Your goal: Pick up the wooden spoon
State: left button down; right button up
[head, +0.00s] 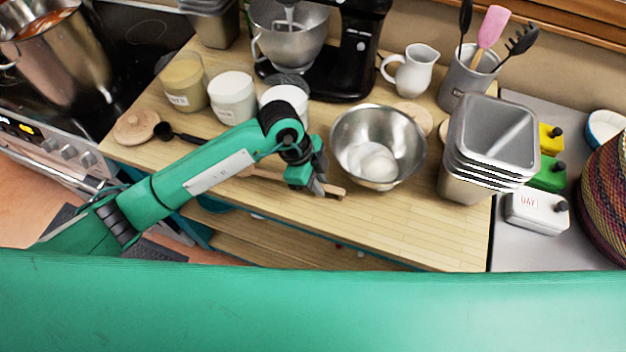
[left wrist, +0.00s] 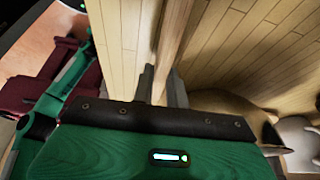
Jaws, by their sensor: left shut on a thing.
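The wooden spoon (head: 268,174) shows in the head view as a long thin light-brown handle, at the front part of the wooden counter, left of the metal bowl. Part of it is hidden behind my left arm and gripper. My left gripper (head: 322,188) is shut on the spoon near its right end, and a short piece sticks out past the fingers. In the left wrist view the wooden spoon (left wrist: 172,45) runs between the two fingers of the left gripper (left wrist: 163,82). I cannot tell whether it touches the counter. My right gripper is not in view.
A metal bowl (head: 345,140) stands close right of the gripper. Stacked metal containers (head: 462,190) stand farther right. A white pitcher (head: 412,72) and stand mixer are behind. The counter's front right (head: 440,235) is clear.

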pick_arm(q)
jog(key=shift+r+b, duration=0.3)
notch_tip(320, 180, up, 5)
jog(key=shift+r+b, duration=0.15)
jog(key=shift+b, duration=0.7)
jog(key=s+a+p, duration=0.1)
jog(key=s+a, duration=0.2)
jog(key=s, duration=0.6)
jog(key=s+a+p, duration=0.2)
jog(key=s+a, duration=0.1)
jog(key=s, duration=0.6)
jog(key=shift+s+r, duration=0.35)
jog(key=shift+s, duration=0.05)
